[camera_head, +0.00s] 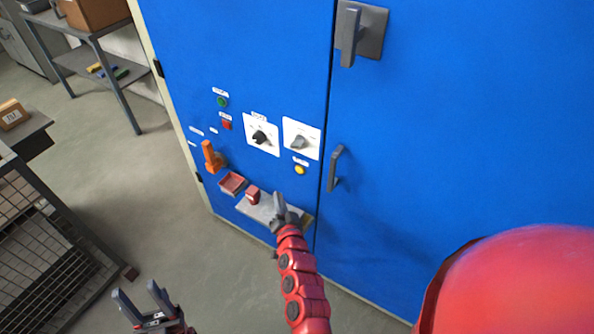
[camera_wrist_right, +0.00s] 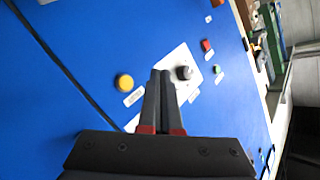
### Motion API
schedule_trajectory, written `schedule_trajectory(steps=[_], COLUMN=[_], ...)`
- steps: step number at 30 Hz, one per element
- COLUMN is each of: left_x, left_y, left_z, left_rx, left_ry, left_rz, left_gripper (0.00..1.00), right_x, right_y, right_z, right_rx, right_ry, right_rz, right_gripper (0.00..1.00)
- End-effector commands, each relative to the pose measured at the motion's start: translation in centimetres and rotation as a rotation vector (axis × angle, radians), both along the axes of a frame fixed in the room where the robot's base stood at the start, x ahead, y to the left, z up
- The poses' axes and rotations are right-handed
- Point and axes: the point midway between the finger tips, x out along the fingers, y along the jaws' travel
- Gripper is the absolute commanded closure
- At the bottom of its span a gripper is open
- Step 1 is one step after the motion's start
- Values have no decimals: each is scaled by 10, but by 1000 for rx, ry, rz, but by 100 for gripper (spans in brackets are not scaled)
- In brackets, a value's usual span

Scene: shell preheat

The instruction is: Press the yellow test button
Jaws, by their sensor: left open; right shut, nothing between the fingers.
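The yellow test button (camera_head: 299,170) is on the blue cabinet door, just below the right white switch plate and left of the door seam. It also shows in the right wrist view (camera_wrist_right: 124,82), left of the fingers. My right gripper (camera_head: 279,200) is shut and empty, below the button in the head view. In the right wrist view its closed fingertips (camera_wrist_right: 160,74) lie right of the button, in front of a white plate; contact cannot be told. My left gripper (camera_head: 139,292) is open and empty at the lower left, over the floor and away from the cabinet.
Two white switch plates with a black knob (camera_head: 259,137) and a grey knob (camera_head: 299,143) sit above the button. A green button (camera_head: 222,102), a red button (camera_head: 227,125) and an orange handle (camera_head: 211,158) are further left. A grey shelf (camera_head: 262,212) juts out below.

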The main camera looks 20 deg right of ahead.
Motion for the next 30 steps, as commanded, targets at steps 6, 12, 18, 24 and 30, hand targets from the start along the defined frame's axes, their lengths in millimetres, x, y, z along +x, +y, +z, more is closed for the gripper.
schedule_trajectory(steps=[6,12,18,24,30], left_x=[0,0,0,0,0], left_y=[0,0,0,0,0], left_z=[-6,-18,-30,-41,-43], left_rx=[0,0,0,0,0], left_ry=[0,0,0,0,0], left_rz=[0,0,0,0,0], left_gripper=[50,50,50,50,50], right_x=[6,22,39,51,54], right_y=[-7,-29,-51,-65,-69], right_z=[-1,-1,-2,-1,0], right_rx=[0,-4,-3,-3,-1], right_ry=[-2,-6,-2,-4,0], right_rz=[-1,-3,-2,-2,0], right_gripper=[100,100,100,100,100])
